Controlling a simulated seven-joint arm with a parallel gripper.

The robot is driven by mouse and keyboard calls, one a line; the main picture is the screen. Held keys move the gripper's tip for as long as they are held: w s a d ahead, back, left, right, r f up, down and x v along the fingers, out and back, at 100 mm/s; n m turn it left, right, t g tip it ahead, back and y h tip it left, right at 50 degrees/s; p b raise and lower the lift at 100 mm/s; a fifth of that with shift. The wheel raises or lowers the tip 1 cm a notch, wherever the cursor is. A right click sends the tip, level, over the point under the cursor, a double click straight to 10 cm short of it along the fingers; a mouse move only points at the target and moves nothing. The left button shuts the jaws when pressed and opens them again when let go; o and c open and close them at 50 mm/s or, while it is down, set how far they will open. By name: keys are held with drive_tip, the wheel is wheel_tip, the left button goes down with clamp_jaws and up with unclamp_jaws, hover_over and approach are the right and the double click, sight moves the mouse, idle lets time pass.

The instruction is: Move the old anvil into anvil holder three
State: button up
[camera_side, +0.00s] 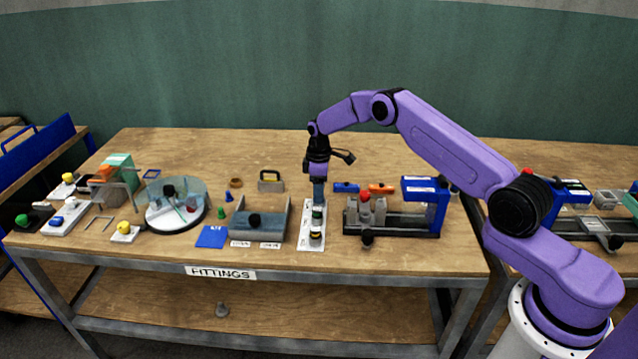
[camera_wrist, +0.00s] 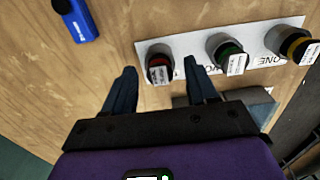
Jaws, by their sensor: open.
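My gripper (camera_side: 318,196) is open, pointing down over the far end of the white holder strip (camera_side: 305,240). The wrist view shows its two spread fingers (camera_wrist: 160,70) with a red-ringed dark-topped cylinder (camera_wrist: 158,56) between and beyond the tips; contact cannot be told. The strip (camera_wrist: 190,42) carries a row of three round pieces: this red one, a green-ringed one (camera_wrist: 228,47) and a yellow-ringed one (camera_wrist: 297,43), each with a small white tag. "ONE" is printed by the yellow piece. The third label is hidden by a finger. I cannot tell which piece is the old anvil.
A press with a blue end block (camera_side: 425,195) and red-topped parts (camera_side: 365,196) stands right of the strip. A grey tray (camera_side: 258,225) is on the left. Blue (camera_side: 346,187) and orange (camera_side: 381,188) blocks lie behind.

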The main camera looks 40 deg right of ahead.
wheel_tip(320, 180, up, 18)
drive_tip(key=shift+f, duration=0.25)
idle(0.4)
drive_tip(key=s+a+r+n, duration=0.1)
drive_tip(key=s+a+r, duration=0.3)
drive_tip(key=s+a, duration=0.5)
drive_tip(key=s+a+r+n, duration=0.1)
drive_tip(key=s+a+r, duration=0.3)
drive_tip(key=s+a, duration=0.55)
drive_tip(key=s+d+f, duration=0.1)
drive_tip(key=s+d, duration=0.3)
drive_tip(key=s, duration=1.1)
drive_tip(key=s+d+f+n, duration=0.1)
drive_tip(key=s+d, duration=0.3)
drive_tip(key=s, duration=1.1)
drive_tip(key=shift+d+f+n, duration=0.15)
drive_tip(key=shift+f+n, duration=0.15)
drive_tip(key=shift+f, duration=0.25)
